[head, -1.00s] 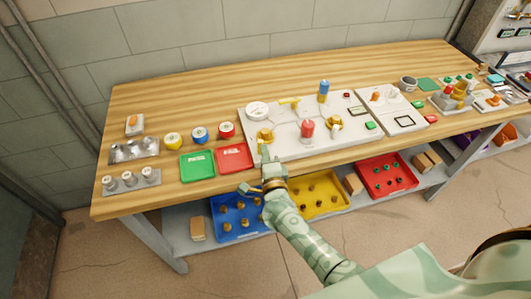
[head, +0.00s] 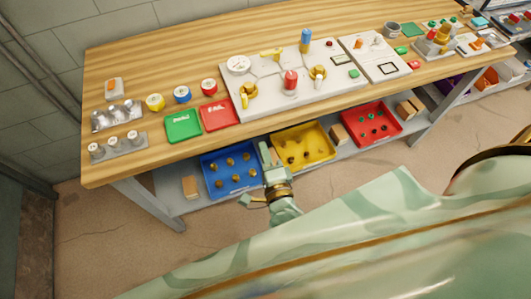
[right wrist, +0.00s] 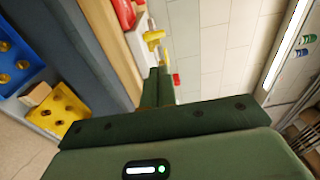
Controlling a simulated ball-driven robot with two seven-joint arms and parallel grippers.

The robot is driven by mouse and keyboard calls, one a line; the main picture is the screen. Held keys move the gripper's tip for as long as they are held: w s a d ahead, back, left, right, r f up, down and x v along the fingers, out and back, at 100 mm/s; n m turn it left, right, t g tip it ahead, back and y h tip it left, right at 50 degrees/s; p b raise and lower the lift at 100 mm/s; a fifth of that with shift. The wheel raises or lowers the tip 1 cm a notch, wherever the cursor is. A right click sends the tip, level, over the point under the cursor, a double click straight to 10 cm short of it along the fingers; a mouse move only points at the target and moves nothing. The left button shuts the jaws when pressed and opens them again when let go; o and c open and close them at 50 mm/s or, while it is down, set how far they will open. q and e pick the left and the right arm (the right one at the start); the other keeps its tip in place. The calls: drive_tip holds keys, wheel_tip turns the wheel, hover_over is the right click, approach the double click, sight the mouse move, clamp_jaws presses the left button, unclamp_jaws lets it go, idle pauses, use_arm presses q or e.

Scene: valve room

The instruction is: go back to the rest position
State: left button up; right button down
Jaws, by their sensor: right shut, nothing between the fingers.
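My right gripper (head: 266,148) is in front of the workbench, over the gap between the blue bin (head: 208,172) and the yellow bin (head: 325,152) of the lower shelf in the head view. Its fingers are together and hold nothing. In the right wrist view the shut fingers (right wrist: 158,88) point up the picture, past the bench edge. The white valve board (head: 262,99) lies on the wooden bench (head: 180,60), apart from the gripper. My left gripper is not in view.
Green (head: 183,126) and red (head: 219,114) trays lie near the bench's front edge. A red bin (head: 385,134) stands on the lower shelf at right. The floor (head: 110,240) in front of the bench is clear at left. A grey wall (head: 40,70) stands behind.

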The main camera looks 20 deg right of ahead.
drive_tip(key=shift+s+a, duration=0.1)
drive_tip(key=shift+s, duration=0.35)
drive_tip(key=s+f+n+g+y+b, duration=0.15)
drive_tip(key=s+f+n+g, duration=0.4)
drive_tip(key=f, duration=0.75)
drive_tip(key=s+f+n+g+y+b, duration=0.1)
drive_tip(key=s+f+n+g+y, duration=0.2)
drive_tip(key=s+f+n, duration=0.55)
drive_tip(key=s+d+f+n+g+h+b, duration=0.1)
drive_tip(key=s+d+f+n+g, duration=0.3)
drive_tip(key=s+f, duration=0.4)
drive_tip(key=s+d+f+n+g+b, duration=0.1)
drive_tip(key=s+d+f+n+g, duration=0.3)
drive_tip(key=s+f, duration=0.5)
drive_tip(key=s+d+n, duration=0.1)
drive_tip(key=s, duration=0.2)
drive_tip(key=shift+s+d+f+n+h, duration=0.25)
drive_tip(key=shift+d+f+n+h, duration=0.05)
drive_tip(key=shift+h, duration=0.05)
